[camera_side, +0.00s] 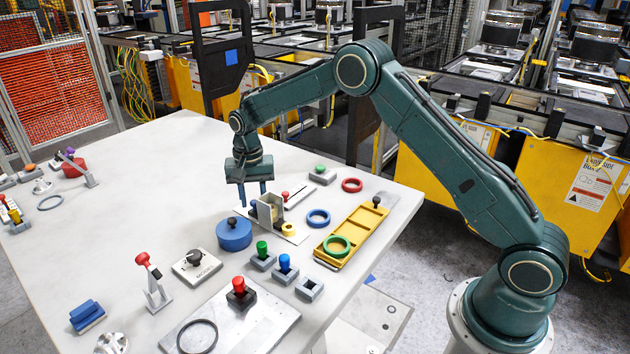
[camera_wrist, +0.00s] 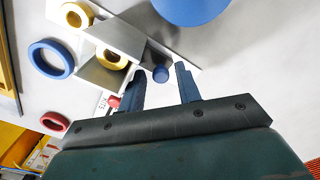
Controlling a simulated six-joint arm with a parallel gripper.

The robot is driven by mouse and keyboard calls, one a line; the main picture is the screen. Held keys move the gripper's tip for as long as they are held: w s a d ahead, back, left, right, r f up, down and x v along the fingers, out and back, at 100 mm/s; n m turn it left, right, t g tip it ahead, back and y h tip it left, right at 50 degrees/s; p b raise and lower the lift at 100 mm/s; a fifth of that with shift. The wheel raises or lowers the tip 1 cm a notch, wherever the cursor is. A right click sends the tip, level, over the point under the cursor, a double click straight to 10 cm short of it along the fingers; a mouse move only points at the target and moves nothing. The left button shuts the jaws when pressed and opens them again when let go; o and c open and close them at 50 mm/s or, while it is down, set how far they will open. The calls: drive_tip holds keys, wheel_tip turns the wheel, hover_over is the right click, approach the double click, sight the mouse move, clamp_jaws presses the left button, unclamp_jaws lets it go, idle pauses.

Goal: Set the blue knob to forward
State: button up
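My gripper (camera_side: 254,199) is open, pointing down beside the upright grey bracket (camera_side: 277,208) on a white plate. In the wrist view a small blue round knob (camera_wrist: 160,73) shows between the two spread fingertips (camera_wrist: 160,68), with visible space on both sides; I cannot tell its height relative to the tips. The bracket also shows in the wrist view (camera_wrist: 128,38), left of the knob. In the side view this small knob is hidden or too small to make out. No forward mark is readable; part of some lettering shows near my left finger in the wrist view.
A large blue round piece (camera_side: 233,238) with a black top stands in front of my gripper. A red-tipped part (camera_side: 285,195) lies right of the bracket. A blue ring (camera_side: 318,219), a yellow tray (camera_side: 332,261) and a blue peg (camera_side: 285,261) stand nearby. The table's left middle is clear.

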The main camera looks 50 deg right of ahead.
drive_tip(key=shift+s+d+f, duration=0.1)
drive_tip(key=shift+d+f, duration=0.05)
drive_tip(key=shift+d, duration=0.05)
drive_tip(key=shift+w, duration=0.9)
wheel_tip(320, 180, up, 14)
drive_tip(key=s+a+r+n+t+h, duration=0.1)
drive_tip(key=s+a+r+t+h, duration=0.1)
drive_tip(key=s+r, duration=0.4)
drive_tip(key=shift+s+a+r+n+t, duration=0.15)
drive_tip(key=shift+s+n+t, duration=0.2)
drive_tip(key=shift+t, duration=0.45)
idle(0.3)
drive_tip(key=shift+w, duration=0.1)
